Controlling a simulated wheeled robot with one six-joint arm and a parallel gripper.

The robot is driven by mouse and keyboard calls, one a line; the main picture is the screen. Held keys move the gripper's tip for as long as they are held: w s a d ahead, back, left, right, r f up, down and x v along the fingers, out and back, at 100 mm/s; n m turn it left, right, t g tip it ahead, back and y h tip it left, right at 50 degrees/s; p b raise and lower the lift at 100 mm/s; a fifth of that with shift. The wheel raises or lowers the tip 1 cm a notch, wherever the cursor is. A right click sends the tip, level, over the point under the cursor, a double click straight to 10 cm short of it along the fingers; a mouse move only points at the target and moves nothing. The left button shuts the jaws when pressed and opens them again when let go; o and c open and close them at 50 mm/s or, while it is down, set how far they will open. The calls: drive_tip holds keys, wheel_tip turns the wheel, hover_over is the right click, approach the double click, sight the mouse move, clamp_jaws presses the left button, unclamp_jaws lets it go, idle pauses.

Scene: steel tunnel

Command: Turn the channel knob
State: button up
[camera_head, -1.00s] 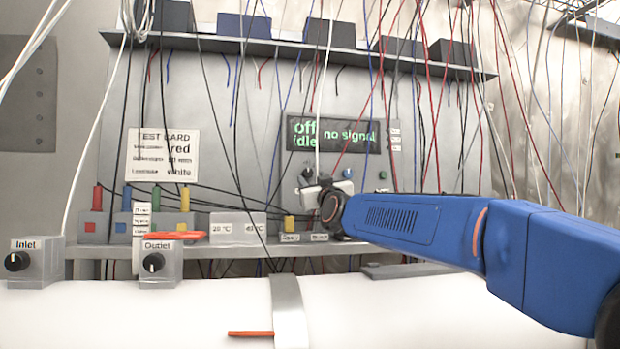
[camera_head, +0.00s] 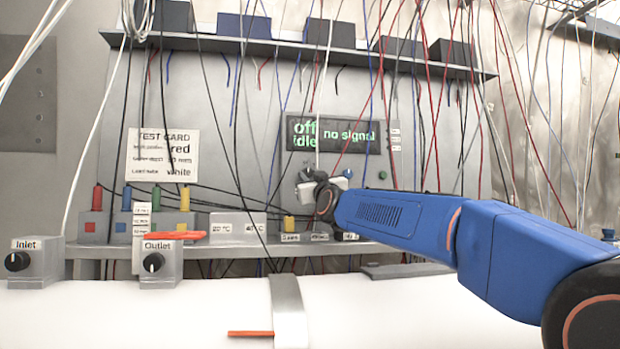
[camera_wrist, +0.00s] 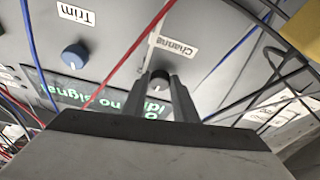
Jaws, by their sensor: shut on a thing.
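The channel knob is a small dark knob (camera_wrist: 159,79) under the upside-down "Channel" label (camera_wrist: 174,47) in the wrist view. My gripper (camera_wrist: 160,86) has its two grey fingers shut on the knob's sides. In the head view my gripper (camera_head: 308,176) is at the panel below the display, and its fingers and wrist largely hide the knob. The display (camera_head: 333,134) reads "off", "idle" and "no signal". The blue Trim knob (camera_wrist: 75,57) is apart from my fingers.
Thin cables hang in front of the panel, some close to my gripper. A ledge with coloured connectors (camera_head: 186,199) runs below. The Inlet box (camera_head: 36,262) and Outlet box (camera_head: 160,262) stand at left on the white pipe (camera_head: 130,315). A test card (camera_head: 162,155) is at left.

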drive_tip(key=shift+m, duration=0.5)
drive_tip(key=m+h, duration=0.2)
drive_tip(key=m, duration=0.1)
drive_tip(key=m+h, duration=0.1)
drive_tip(key=shift+a+m+t, duration=0.25)
drive_tip(key=shift+m+t, duration=0.05)
drive_tip(key=shift+t, duration=0.1)
drive_tip(key=shift+s+a+m+h, duration=0.1)
drive_tip(key=shift+m+h, duration=0.65)
drive_tip(key=shift+m, duration=0.65)
drive_tip(key=shift+a+m+h, duration=0.1)
drive_tip(key=shift+m+h, duration=0.65)
drive_tip(key=shift+m, duration=0.95)
drive_tip(key=o, duration=1.1)
drive_tip(key=shift+c, duration=0.2)
drive_tip(key=shift+s, duration=0.1)
